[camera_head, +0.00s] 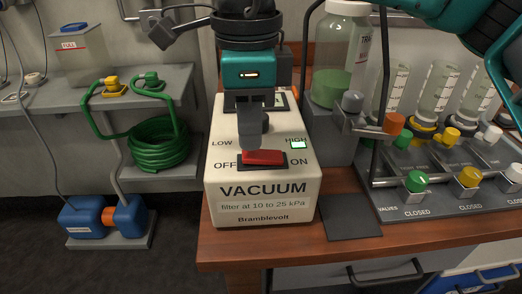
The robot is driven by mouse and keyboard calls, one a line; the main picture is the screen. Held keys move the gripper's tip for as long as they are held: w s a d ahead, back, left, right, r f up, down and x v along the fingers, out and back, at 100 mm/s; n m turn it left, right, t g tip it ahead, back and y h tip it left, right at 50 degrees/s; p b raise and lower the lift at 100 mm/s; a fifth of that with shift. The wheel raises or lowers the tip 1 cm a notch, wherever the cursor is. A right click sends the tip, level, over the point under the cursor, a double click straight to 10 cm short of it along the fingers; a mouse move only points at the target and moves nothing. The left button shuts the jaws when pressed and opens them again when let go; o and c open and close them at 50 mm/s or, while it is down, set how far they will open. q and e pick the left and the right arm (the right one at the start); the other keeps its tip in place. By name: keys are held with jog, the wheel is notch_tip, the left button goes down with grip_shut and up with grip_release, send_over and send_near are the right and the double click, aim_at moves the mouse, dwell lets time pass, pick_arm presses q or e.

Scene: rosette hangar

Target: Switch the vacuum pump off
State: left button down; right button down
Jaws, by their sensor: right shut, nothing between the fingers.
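The vacuum pump (214,190) is a cream box labelled VACUUM, standing on the wooden bench. Its red rocker switch (266,158) lies on the sloped top between OFF at left and ON at right. I cannot tell which side of the rocker is down. A small light (298,145) by HIGH glows pale green. My right gripper (253,143) is shut and empty, pointing down over the switch's left half; its tips look very close to the switch, and I cannot tell whether they touch. It hides part of the pump's top. My left gripper is not in view.
Right of the pump stand a bottle of green liquid (331,87) and a rack of cylinders with coloured valves (417,181). A dark mat (351,216) lies on the bench (290,246). At left, a shelf holds a coiled green hose (158,150).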

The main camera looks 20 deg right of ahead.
aim_at(250, 154)
jog(key=shift+f+b, duration=0.75)
jog(key=shift+f, duration=0.1)
jog(key=shift+r, duration=0.15)
jog(key=shift+r+p, duration=1.9)
jog(key=shift+r, duration=0.75)
jog(key=shift+r+p, duration=0.45)
jog(key=shift+r, duration=0.3)
